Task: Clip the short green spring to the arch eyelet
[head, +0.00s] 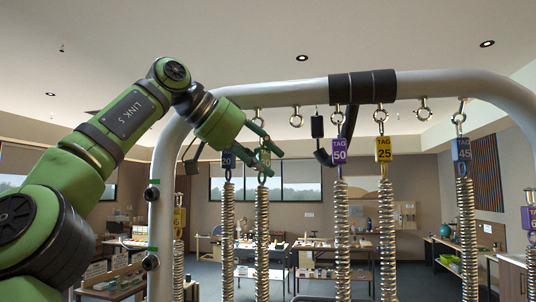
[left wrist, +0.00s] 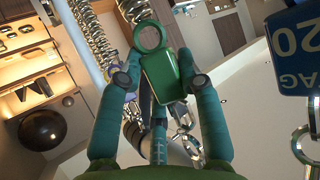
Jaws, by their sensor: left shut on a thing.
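My left gripper (head: 264,155) is shut on the green tag of a spring, just below the arch bar (head: 290,93). The green tag (left wrist: 162,76) sits between the two fingers in the left wrist view, with a green ring at one end. The silver coil (head: 262,245) hangs upright below the gripper in the head view. A metal hook (left wrist: 183,128) shows at the tag's other end, close to the arch. An arch eyelet (head: 257,113) is directly above the gripper. I cannot tell whether the hook passes through it. My right gripper is not in view.
The blue 20 tag (left wrist: 297,45) and its spring (head: 228,240) hang close on the left. A bare eyelet (head: 296,118) is to the right, then the purple 50 (head: 340,150), yellow 25 (head: 384,149) and blue 45 (head: 461,150) tags with springs.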

